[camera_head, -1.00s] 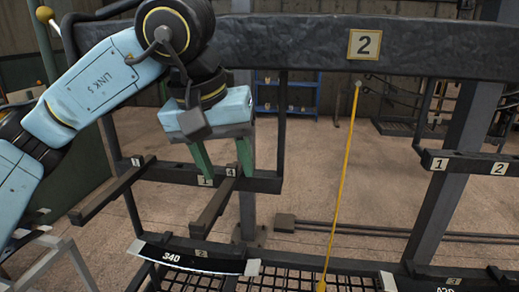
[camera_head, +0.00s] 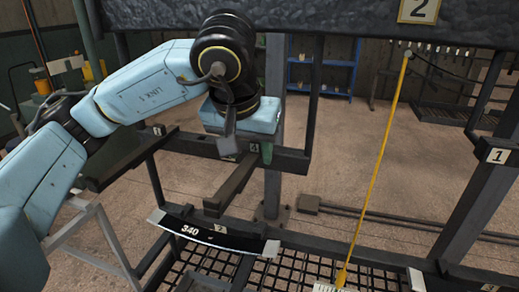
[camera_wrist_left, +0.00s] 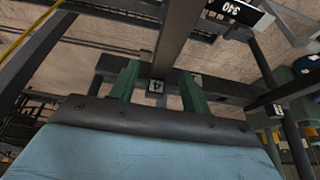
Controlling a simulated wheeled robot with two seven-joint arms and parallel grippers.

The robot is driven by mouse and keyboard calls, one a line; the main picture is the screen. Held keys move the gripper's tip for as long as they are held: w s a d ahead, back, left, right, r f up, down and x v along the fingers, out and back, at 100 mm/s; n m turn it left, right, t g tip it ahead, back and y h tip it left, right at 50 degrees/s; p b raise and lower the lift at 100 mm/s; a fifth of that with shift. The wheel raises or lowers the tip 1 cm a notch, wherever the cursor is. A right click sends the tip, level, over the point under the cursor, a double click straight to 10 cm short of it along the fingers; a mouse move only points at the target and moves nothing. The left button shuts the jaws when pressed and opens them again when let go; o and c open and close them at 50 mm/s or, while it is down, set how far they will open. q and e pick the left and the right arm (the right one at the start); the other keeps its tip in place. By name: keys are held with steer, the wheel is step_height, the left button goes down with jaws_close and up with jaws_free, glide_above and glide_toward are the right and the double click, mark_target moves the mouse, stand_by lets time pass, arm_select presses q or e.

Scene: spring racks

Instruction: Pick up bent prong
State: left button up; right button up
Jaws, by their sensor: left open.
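A dark straight-looking prong (camera_head: 232,187) sticks out from the rack's crossbar, beside a plate marked 4 (camera_head: 254,149). I cannot tell from here whether it is bent. A second dark prong (camera_head: 118,165) stands out further left. My left gripper (camera_wrist_left: 160,76) has two green fingers, open and apart. In the left wrist view the plate marked 4 (camera_wrist_left: 157,87) and the root of the prong (camera_wrist_left: 176,38) appear between the fingers; I cannot tell how deep the fingers reach. My right gripper is not in view.
A curved strip marked 340 (camera_head: 190,230) lies below the prong, above a black wire grid (camera_head: 210,262). A yellow line (camera_head: 376,170) runs down on the right. A thick dark beam (camera_head: 300,15) crosses above my arm. Open floor (camera_head: 370,200) shows behind the rack.

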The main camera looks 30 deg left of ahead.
mark_target(251, 158)
arm_select(q)
steer(key=x, duration=0.3)
steer(key=shift+w+f, duration=0.1)
steer(key=shift+f, duration=0.25)
